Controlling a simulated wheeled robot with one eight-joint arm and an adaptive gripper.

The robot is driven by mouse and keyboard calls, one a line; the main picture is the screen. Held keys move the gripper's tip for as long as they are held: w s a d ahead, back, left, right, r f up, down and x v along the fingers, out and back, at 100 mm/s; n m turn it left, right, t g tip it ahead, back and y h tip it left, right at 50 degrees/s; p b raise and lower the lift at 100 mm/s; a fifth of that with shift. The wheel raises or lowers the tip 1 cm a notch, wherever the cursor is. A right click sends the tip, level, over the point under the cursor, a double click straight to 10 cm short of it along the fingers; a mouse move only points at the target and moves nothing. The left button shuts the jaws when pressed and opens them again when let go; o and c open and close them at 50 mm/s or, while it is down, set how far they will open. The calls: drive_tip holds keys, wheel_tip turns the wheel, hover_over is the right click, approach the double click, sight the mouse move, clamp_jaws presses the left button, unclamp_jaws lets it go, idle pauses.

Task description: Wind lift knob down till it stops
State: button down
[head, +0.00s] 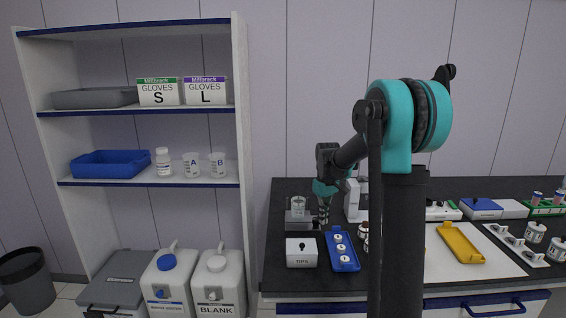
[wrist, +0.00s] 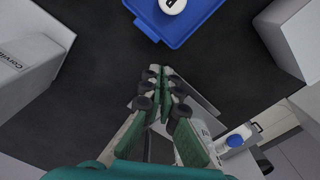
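A small lift stand (head: 298,216) with a clear beaker (head: 298,204) on top stands at the left end of the dark bench in the head view. A small dark part at its right side, perhaps the lift knob (head: 316,225), shows low beside my fingers. My gripper (head: 323,221) points down just right of the stand. In the wrist view my gripper (wrist: 165,71) has its fingertips drawn together, and I see no knob between them. A grey plate edge (wrist: 205,108) shows beside the fingers. Whether the fingers touch the knob is hidden.
A white TIPS box (head: 301,253) and a blue tray (head: 342,252) with several round white-topped items stand in front; the tray also shows in the wrist view (wrist: 190,30). A white device (head: 353,203) stands right behind. A shelf unit (head: 242,130) is at left.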

drive_tip(key=shift+d, duration=0.1)
drive_tip(key=shift+s+d, duration=0.15)
drive_tip(key=shift+d, duration=0.05)
wheel_tip(320, 180, up, 6)
idle(0.6)
drive_tip(key=shift+a, duration=0.1)
drive_tip(key=shift+s+a+f, duration=0.15)
drive_tip(key=shift+a+f, duration=0.25)
drive_tip(key=shift+f, duration=0.6)
drive_tip(key=shift+s+a+f, duration=0.15)
drive_tip(key=shift+a+f, duration=0.3)
drive_tip(key=shift+f, duration=0.55)
drive_tip(key=shift+s+a+f, duration=0.15)
drive_tip(key=shift+a+f, duration=0.25)
drive_tip(key=shift+f, duration=0.6)
drive_tip(key=shift+w+d, duration=0.25)
drive_tip(key=shift+d, duration=0.35)
drive_tip(key=shift+w+d, duration=0.4)
